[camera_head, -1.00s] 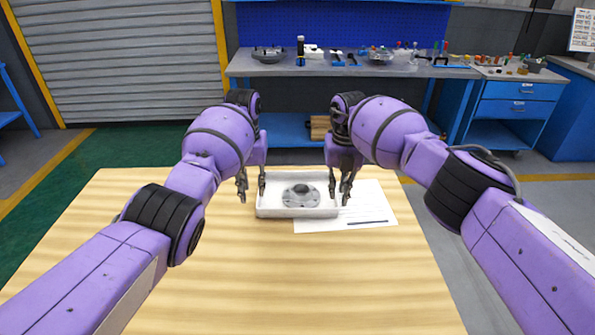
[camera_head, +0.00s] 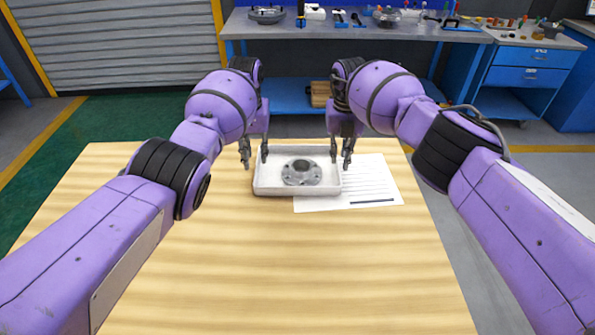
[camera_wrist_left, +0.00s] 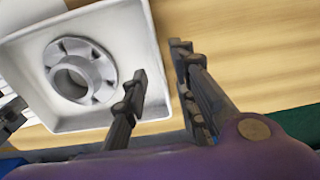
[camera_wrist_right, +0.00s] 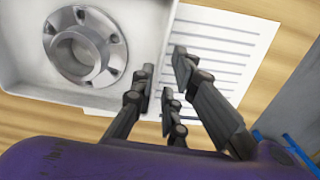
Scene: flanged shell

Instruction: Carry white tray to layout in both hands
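The white tray (camera_head: 262,190) lies near the far middle of the table, with a grey flanged shell (camera_head: 301,173) inside. The flanged shell also shows in the left wrist view (camera_wrist_left: 78,72) and the right wrist view (camera_wrist_right: 85,45). My left gripper (camera_head: 254,163) is open at the tray's left wall, one finger over the inside and one outside. My right gripper (camera_head: 340,160) is open at the right wall, likewise one finger each side. Whether any finger touches a wall is unclear. A lined white sheet (camera_head: 375,180) lies at the tray's right, partly covered by it.
The near part of the wooden table (camera_head: 270,270) is bare. Beyond the table stand a grey-topped workbench (camera_head: 345,30) with parts and tools, and a blue drawer cabinet (camera_head: 520,75). A roller shutter (camera_head: 120,45) is at the back left.

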